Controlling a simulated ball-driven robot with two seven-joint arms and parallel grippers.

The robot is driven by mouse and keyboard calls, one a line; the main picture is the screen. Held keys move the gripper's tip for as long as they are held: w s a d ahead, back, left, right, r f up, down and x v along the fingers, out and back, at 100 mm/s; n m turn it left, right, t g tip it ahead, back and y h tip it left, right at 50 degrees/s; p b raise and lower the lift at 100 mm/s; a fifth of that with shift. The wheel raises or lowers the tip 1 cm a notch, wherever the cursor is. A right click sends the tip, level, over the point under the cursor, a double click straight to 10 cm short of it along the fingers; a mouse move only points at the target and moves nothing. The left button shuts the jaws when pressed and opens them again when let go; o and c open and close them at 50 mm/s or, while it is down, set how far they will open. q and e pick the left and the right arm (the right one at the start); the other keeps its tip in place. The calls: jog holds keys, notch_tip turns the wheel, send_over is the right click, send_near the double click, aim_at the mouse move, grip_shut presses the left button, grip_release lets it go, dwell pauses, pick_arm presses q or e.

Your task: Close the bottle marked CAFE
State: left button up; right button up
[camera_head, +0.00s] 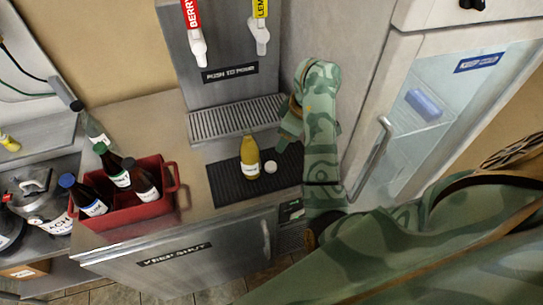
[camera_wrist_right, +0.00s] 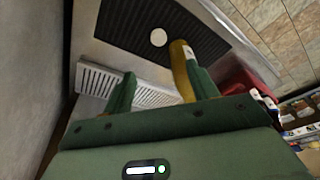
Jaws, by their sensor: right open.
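A yellow bottle (camera_head: 250,160) with a white label stands upright on the black ribbed mat (camera_head: 228,186); I cannot read its label. A small round white cap (camera_head: 270,167) lies on the mat just right of the bottle. My right gripper (camera_head: 287,130) hangs above the counter, to the right of and behind the bottle. In the right wrist view its fingers (camera_wrist_right: 161,82) are apart with nothing held between them. That view also shows the bottle (camera_wrist_right: 181,65), partly hidden by one finger, and the white cap (camera_wrist_right: 158,37) beyond the fingertips. My left gripper is not in view.
A red crate (camera_head: 150,209) with several dark bottles stands left of the mat. A dispenser with BERRY (camera_head: 195,35) and LEMON-like yellow (camera_head: 260,35) taps rises behind, above a drip grate (camera_head: 215,123). A glass-door fridge (camera_head: 425,120) stands on the right.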

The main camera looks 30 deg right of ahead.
jog(key=b, duration=0.5)
send_over(271, 166)
jog(key=s, duration=0.2)
jog(key=f, duration=0.6)
jog(key=d+f, duration=0.1)
jog(key=f, duration=0.3)
jog(key=shift+s, duration=0.1)
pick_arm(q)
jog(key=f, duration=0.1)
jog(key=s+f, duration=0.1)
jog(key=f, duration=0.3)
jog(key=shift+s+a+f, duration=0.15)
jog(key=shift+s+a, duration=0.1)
pick_arm(e)
jog(key=shift+a+f, duration=0.1)
jog(key=shift+f, duration=0.25)
jog(key=x, duration=0.1)
jog(key=b+x, duration=0.1)
jog(key=x, duration=0.1)
jog(key=b+x, duration=0.1)
jog(key=x, duration=0.1)
jog(key=shift+w+f, duration=0.1)
jog(key=shift+w, duration=0.25)
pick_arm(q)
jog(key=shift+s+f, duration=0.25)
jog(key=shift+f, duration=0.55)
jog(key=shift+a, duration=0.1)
pick_arm(e)
jog(key=c, duration=1)
